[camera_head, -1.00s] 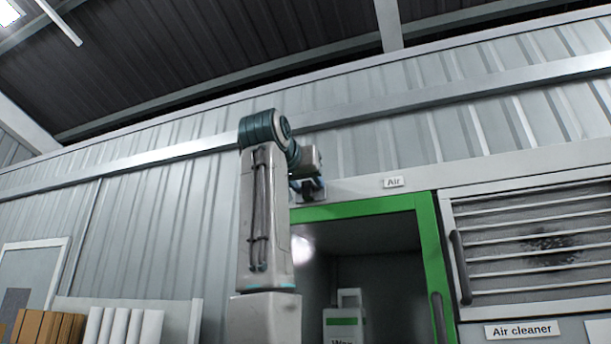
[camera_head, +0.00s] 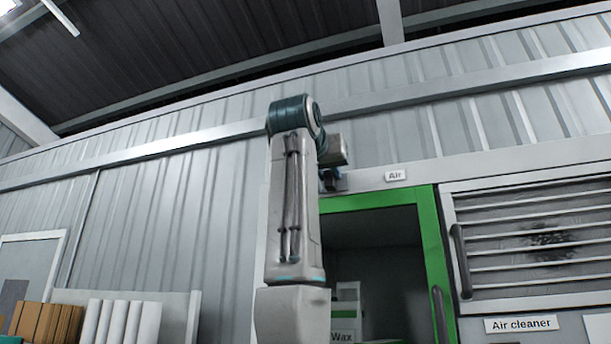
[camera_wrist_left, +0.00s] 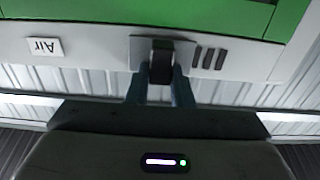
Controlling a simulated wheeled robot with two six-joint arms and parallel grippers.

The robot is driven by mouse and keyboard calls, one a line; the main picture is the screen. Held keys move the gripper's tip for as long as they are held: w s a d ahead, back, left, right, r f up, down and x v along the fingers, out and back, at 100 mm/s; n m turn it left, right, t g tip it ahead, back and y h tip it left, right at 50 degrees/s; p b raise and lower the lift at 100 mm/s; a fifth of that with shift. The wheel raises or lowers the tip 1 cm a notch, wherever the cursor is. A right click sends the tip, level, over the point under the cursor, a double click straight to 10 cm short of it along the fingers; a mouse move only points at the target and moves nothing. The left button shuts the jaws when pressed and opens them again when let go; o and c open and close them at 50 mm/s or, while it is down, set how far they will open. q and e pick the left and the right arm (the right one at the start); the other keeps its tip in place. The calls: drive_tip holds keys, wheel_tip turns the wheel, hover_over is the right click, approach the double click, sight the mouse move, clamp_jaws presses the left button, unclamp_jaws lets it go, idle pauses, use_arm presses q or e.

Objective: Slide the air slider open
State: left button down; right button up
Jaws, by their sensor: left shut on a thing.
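The air slider is a pale plate with a dark knob (camera_wrist_left: 161,62), on the grey strip above the green-framed opening in the left wrist view. In the head view the slider plate (camera_head: 341,183) shows partly behind my left arm. My left gripper (camera_wrist_left: 160,76) is shut on the knob, one finger on each side; it also shows small in the head view (camera_head: 331,183). Dark slots (camera_wrist_left: 208,59) show uncovered beside the plate, on the side away from the "Air" label (camera_wrist_left: 44,47). The label also shows in the head view (camera_head: 396,175). My right gripper is out of view.
Below the strip, a green frame (camera_head: 430,240) surrounds an open grey cabinet with a wax container (camera_head: 346,322) inside. White rolls (camera_head: 122,322) and brown boxes (camera_head: 45,325) stand lower left.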

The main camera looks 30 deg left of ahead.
use_arm(q)
drive_tip(key=d, duration=0.3)
drive_tip(key=shift+w+d, duration=0.2)
drive_tip(key=shift+w, duration=0.2)
drive_tip(key=shift+a, duration=0.35)
drive_tip(key=c, duration=1.3)
unclamp_jaws()
drive_tip(key=shift+s+d, duration=0.1)
drive_tip(key=shift+d, duration=0.1)
drive_tip(key=shift+d+r, duration=0.1)
drive_tip(key=shift+d, duration=0.15)
drive_tip(key=shift+s+a, duration=0.1)
drive_tip(key=shift+s, duration=0.1)
drive_tip(key=b, duration=0.5)
approach(347, 175)
drive_tip(key=v, duration=0.4)
drive_tip(key=shift+s, duration=0.1)
drive_tip(key=shift+r, duration=0.1)
